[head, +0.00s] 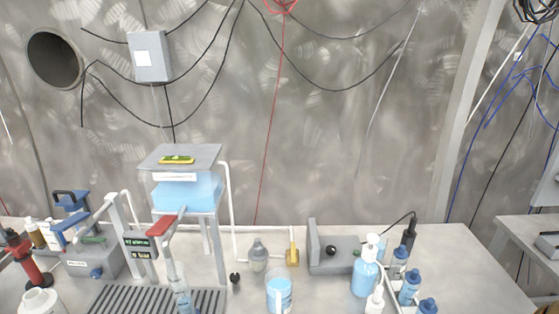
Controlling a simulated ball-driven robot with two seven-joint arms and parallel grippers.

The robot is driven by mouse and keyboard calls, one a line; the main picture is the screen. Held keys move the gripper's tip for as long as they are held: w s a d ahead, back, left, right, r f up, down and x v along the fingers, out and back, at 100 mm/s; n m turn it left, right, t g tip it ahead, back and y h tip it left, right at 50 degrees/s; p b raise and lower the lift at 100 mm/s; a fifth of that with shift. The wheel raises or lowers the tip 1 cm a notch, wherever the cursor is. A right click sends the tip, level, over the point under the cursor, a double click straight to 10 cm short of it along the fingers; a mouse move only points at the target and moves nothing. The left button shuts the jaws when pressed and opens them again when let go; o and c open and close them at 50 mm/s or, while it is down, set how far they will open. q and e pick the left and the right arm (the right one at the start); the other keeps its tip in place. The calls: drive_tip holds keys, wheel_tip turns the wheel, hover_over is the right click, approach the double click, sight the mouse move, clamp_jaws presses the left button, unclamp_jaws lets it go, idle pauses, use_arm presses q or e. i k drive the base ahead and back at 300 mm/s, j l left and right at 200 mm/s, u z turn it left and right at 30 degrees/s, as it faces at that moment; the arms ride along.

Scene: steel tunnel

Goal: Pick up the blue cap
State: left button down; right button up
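Several bottles at the right front of the bench have blue tops: a rear one (400,252), a middle one (412,276) and a front one (428,305) cut by the bottom edge. I cannot tell which of these is the blue cap, or whether a loose cap lies among them. A small blue knob-like part (96,272) also shows on the grey device at the left. Neither of my grippers is in view.
A clear pump bottle with blue liquid (365,278) and a white-topped bottle (375,300) stand left of the blue-topped bottles. A beaker (279,293), a grey block (335,262) and a raised blue tank (186,192) crowd the bench. The bench's right part (470,270) is clear.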

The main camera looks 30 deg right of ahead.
sight(400, 253)
drive_tip(key=z, duration=2)
